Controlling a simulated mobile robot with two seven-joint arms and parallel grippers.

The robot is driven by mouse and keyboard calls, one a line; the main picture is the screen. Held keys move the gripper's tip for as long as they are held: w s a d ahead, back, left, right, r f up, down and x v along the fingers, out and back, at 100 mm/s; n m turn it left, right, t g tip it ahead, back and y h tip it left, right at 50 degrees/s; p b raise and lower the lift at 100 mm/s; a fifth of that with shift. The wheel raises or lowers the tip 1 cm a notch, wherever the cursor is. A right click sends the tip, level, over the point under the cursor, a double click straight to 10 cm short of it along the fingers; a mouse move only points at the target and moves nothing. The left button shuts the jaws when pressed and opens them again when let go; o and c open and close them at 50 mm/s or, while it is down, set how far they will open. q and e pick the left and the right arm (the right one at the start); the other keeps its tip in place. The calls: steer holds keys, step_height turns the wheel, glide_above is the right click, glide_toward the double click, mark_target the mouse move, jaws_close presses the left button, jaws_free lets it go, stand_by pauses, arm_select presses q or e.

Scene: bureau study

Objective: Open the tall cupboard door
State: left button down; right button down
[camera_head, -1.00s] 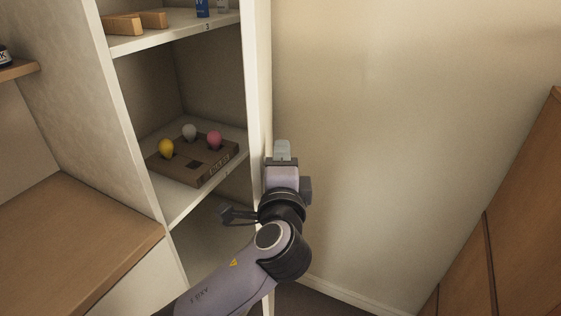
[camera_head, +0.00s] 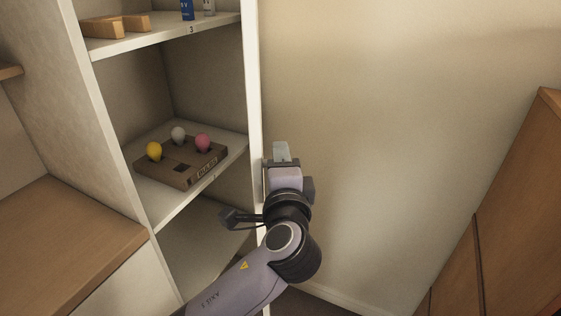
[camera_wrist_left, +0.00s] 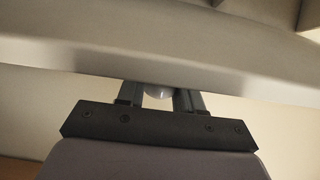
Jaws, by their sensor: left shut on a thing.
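The tall cupboard (camera_head: 72,60) stands at the left of the head view with its shelves exposed. Its pale door (camera_head: 254,90) shows as a narrow, nearly edge-on strip along the cupboard's right side. My left gripper (camera_head: 281,152) is at the right of this strip, seen from behind. In the left wrist view its two fingers (camera_wrist_left: 160,95) are shut on a small round knob (camera_wrist_left: 158,94), against the pale door (camera_wrist_left: 120,50). The fingers hide the knob's sides. My right gripper is not in view.
A box holding yellow, white and pink bulbs (camera_head: 182,165) sits on the middle shelf, with wooden blocks (camera_head: 115,26) above. A wooden desktop (camera_head: 65,240) is at left and brown wooden furniture (camera_head: 500,220) at right. Bare wall (camera_head: 400,130) fills the space between.

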arm_select(q)
steer(key=c, duration=0.8)
jaws_free()
steer(key=shift+s+d+b, duration=0.2)
steer(key=shift+s+b, duration=0.3)
steer(key=shift+s, duration=3.1)
